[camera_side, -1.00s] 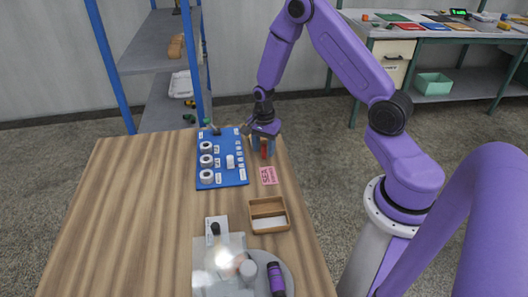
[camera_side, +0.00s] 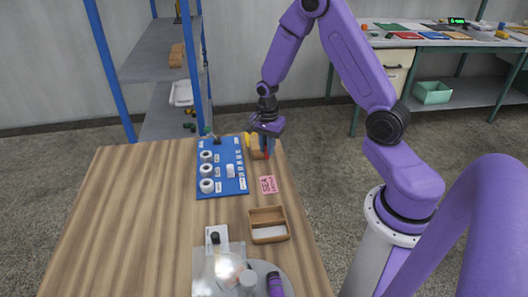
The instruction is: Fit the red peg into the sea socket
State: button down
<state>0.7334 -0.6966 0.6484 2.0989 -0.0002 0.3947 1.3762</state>
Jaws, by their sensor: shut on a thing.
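My gripper (camera_side: 266,142) is at the far right corner of the table, pointing down beside the blue board. It is shut, and a small red piece, which looks like the red peg (camera_side: 267,154), shows at its fingertips. The fingers and the peg are tiny here, so I cannot tell whether the peg touches the block or table below. The blue board (camera_side: 207,192) carries white ring-shaped sockets (camera_side: 207,186) along its left side and small white labels. I cannot read which socket is sea.
A tan block (camera_side: 256,152) and something yellow (camera_side: 247,139) sit by my gripper. A wooden tray (camera_side: 268,240) stands nearer the camera. A clear sheet, a round grey plate and a purple-black tool (camera_side: 275,285) lie at the front. The table's left side is clear.

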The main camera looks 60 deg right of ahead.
jog(key=s+a+r, duration=0.3)
jog(key=s+r, duration=0.5)
jog(key=s, duration=0.4)
send_over(209, 169)
notch_tip(209, 169, down, 7)
jog(key=shift+w+a+f, duration=0.1)
jog(key=shift+w+f, duration=0.4)
jog(key=shift+f, duration=0.1)
jog(key=shift+w+f, duration=0.1)
jog(key=shift+f, duration=1.5)
jog(key=shift+f, duration=0.1)
